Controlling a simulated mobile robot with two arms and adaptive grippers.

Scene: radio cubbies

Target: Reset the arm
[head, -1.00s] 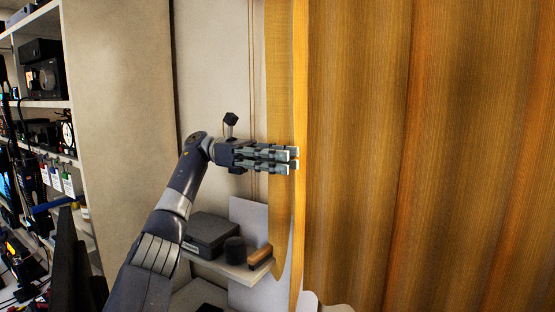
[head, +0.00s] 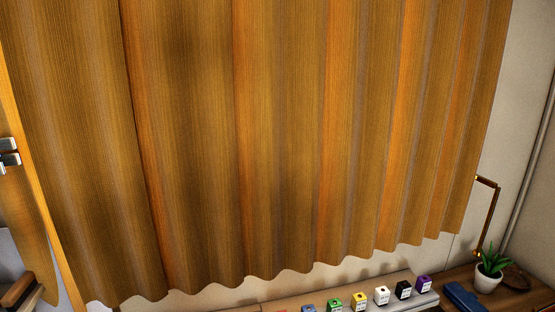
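The fingertips of my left gripper (head: 9,152) show at the left edge of the head view. The two pale grey pads lie close together with only a thin gap, and nothing is seen between them. They are in front of the left edge of an orange-brown curtain (head: 280,130); I cannot tell whether they touch it. The rest of my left arm is outside the picture. My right gripper is not in view.
The pleated curtain fills most of the view. Below it, a ledge (head: 425,301) carries several small coloured boxes (head: 360,302). At the lower right are a potted plant (head: 489,270), a dark blue case (head: 461,296) and a brown lamp (head: 489,215). A brown object (head: 18,290) is at lower left.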

